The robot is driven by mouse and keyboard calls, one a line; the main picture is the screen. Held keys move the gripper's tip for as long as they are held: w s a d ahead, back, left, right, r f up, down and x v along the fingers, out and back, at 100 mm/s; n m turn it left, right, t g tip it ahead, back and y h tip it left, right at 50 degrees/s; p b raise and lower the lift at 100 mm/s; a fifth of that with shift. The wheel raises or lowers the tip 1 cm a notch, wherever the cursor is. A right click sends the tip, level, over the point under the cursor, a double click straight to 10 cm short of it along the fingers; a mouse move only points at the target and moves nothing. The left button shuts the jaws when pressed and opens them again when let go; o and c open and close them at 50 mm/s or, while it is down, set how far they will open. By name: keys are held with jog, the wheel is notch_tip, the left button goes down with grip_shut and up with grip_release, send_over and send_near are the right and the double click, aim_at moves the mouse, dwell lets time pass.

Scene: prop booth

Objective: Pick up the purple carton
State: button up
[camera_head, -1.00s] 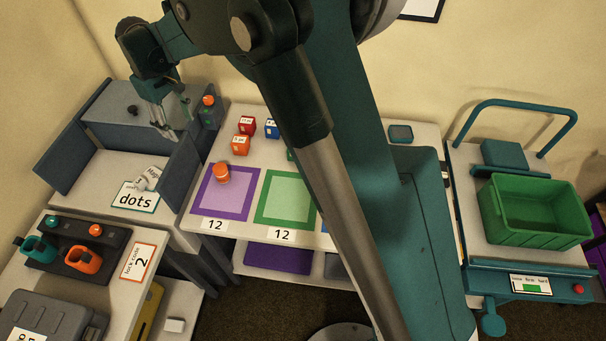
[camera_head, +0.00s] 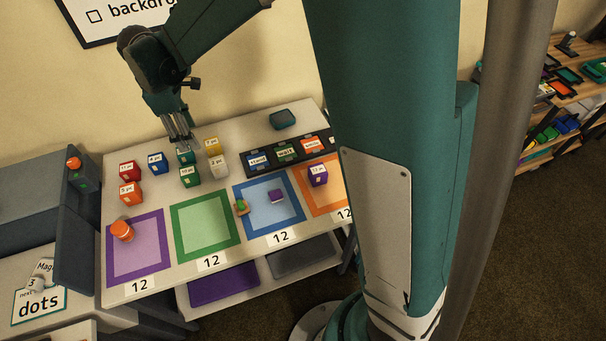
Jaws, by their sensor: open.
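The purple carton (camera_head: 318,176) with a white label stands upright in the orange-bordered square (camera_head: 334,205), at the right of the white table. My gripper (camera_head: 182,148) is open, pointing down at the back left of the table, well to the left of the purple carton. Its fingertips appear over or just in front of a dark green carton (camera_head: 186,158); I cannot tell whether they touch it. No part of the purple carton is hidden by my gripper.
Red (camera_head: 129,170), orange (camera_head: 131,193), blue (camera_head: 158,164), green (camera_head: 190,176), white (camera_head: 219,166) and yellow (camera_head: 213,147) cartons cluster around my gripper. A dark labelled rack (camera_head: 270,169) lies behind the purple carton. A small purple item (camera_head: 276,197) lies in the blue square.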

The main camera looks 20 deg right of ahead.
jog(key=s+d, duration=0.3)
jog(key=d, duration=0.7)
jog(key=s+d, duration=0.2)
jog(key=d, duration=0.8)
jog(key=n, duration=0.2)
send_over(317, 170)
notch_tip(317, 170, down, 2)
jog(key=f, duration=0.1)
jog(key=shift+h, duration=0.4)
jog(key=shift+s+a+f, duration=0.1)
jog(key=shift+a+f, duration=0.05)
jog(key=shift+f, duration=1.95)
jog(key=shift+a+f, duration=0.15)
jog(key=shift+f, duration=1.95)
jog(key=shift+f, duration=0.1)
jog(key=shift+d+f, duration=0.2)
jog(key=shift+f, duration=0.95)
jog(key=shift+d+f+b, duration=0.15)
jog(key=shift+f+b, duration=0.25)
jog(key=shift+f, duration=0.9)
jog(key=shift+d+f+b, duration=0.15)
jog(key=shift+f+b, duration=0.25)
jog(key=shift+f, duration=0.9)
